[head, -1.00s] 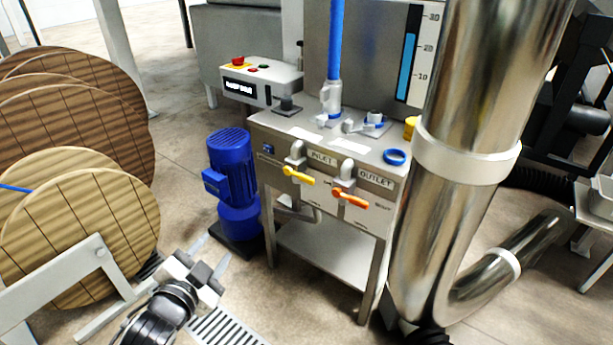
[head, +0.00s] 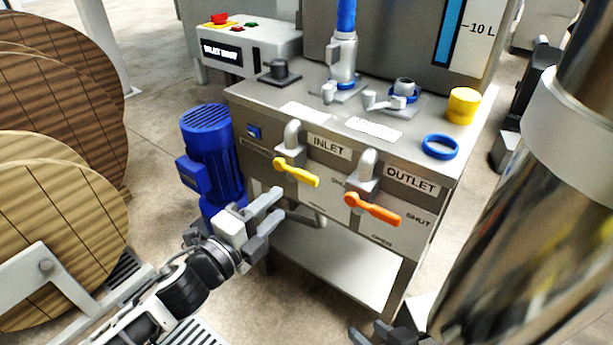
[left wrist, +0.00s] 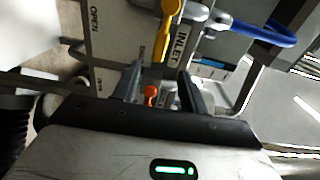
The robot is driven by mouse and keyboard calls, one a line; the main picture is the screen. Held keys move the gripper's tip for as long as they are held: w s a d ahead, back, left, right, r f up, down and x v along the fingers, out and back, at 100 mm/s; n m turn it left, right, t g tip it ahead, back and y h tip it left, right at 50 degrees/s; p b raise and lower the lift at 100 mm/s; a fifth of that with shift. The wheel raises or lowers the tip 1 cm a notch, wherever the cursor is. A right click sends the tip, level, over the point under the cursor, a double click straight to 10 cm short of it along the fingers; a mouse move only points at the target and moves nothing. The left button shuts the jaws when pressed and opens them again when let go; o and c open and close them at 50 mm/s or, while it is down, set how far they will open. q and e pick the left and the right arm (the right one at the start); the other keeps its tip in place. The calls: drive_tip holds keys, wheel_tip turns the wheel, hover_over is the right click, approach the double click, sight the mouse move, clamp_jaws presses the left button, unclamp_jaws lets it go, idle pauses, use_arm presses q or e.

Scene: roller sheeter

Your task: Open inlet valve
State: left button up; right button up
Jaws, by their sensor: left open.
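The inlet valve has a yellow lever (head: 297,172) on the front panel beside the INLET label (head: 326,147). The lever points right and slightly down. It also shows in the left wrist view (left wrist: 163,40), just beyond the fingertips. My left gripper (head: 277,206) is open and empty, below and left of the yellow lever, with a gap between them. Its fingers also show in the left wrist view (left wrist: 160,75). A small part of my right gripper (head: 371,333) shows at the bottom edge of the head view; most of it is hidden.
The outlet valve's orange lever (head: 373,208) is close to the right of the yellow one. A blue motor (head: 210,145) stands left of the panel. A shiny pipe (head: 540,200) fills the right side. Wooden reels (head: 60,210) stand at the left.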

sight(304, 180)
use_arm(q)
drive_tip(key=b+x, duration=0.1)
drive_tip(key=x, duration=1)
drive_tip(key=shift+s+a, duration=0.1)
clamp_jaws()
